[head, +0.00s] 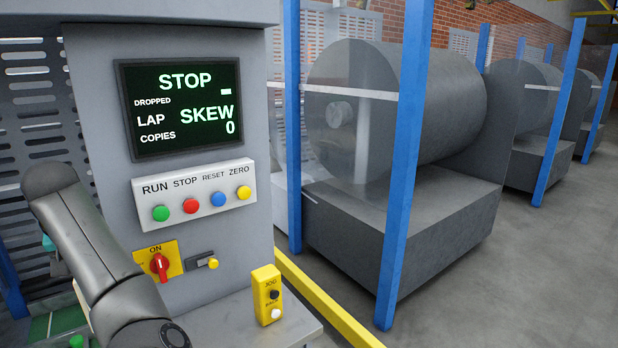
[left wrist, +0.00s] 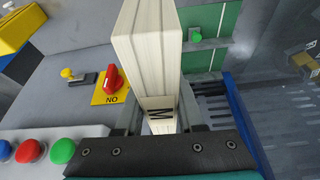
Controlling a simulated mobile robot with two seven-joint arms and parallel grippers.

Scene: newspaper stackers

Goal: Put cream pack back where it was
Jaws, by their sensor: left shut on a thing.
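The cream pack (left wrist: 150,45) is a tall, pale block with fine layered lines on its sides and a dark letter on its near end. It stands out from my left gripper (left wrist: 162,118) in the left wrist view. The gripper's two fingers are shut on it, one on each side. My right gripper is in neither view.
A grey control console has a screen (head: 180,108) reading STOP, a row of coloured buttons (head: 203,198), a red rotary switch (head: 160,266) and a yellow jog box (head: 267,294). Beside the pack is a green surface (left wrist: 222,30). Blue posts (head: 404,160) and large grey rolls (head: 445,105) stand right.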

